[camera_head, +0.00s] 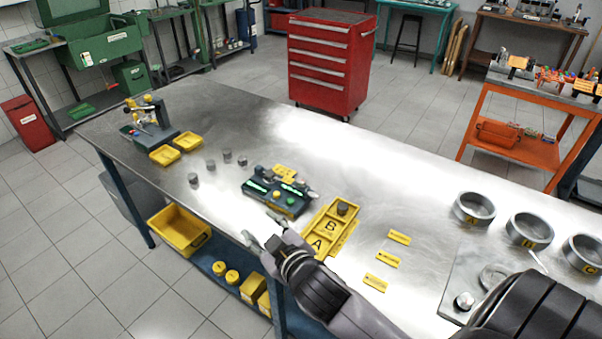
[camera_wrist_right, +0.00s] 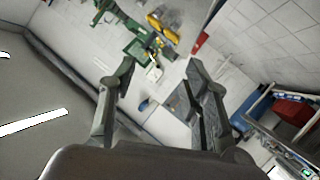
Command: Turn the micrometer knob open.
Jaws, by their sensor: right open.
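A dark measuring fixture (camera_head: 284,205) with green strips and small yellow knobs sits near the middle of the steel bench in the head view. It appears to be the micrometer stand, but its turning knob is too small to pick out surely. My right gripper (camera_head: 261,225) is open and empty over the bench's front edge, just in front of and left of the fixture, apart from it. In the right wrist view its two fingers (camera_wrist_right: 158,72) stand wide apart with nothing between them. The fixture is not recognisable in that view. My left gripper is not in view.
A yellow tray marked A and B (camera_head: 318,243) lies right of the fixture. Several small grey cylinders (camera_head: 211,165) stand to its left. Yellow labels (camera_head: 388,259) and metal rings (camera_head: 474,208) lie farther right. The bench behind the fixture (camera_head: 340,150) is clear.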

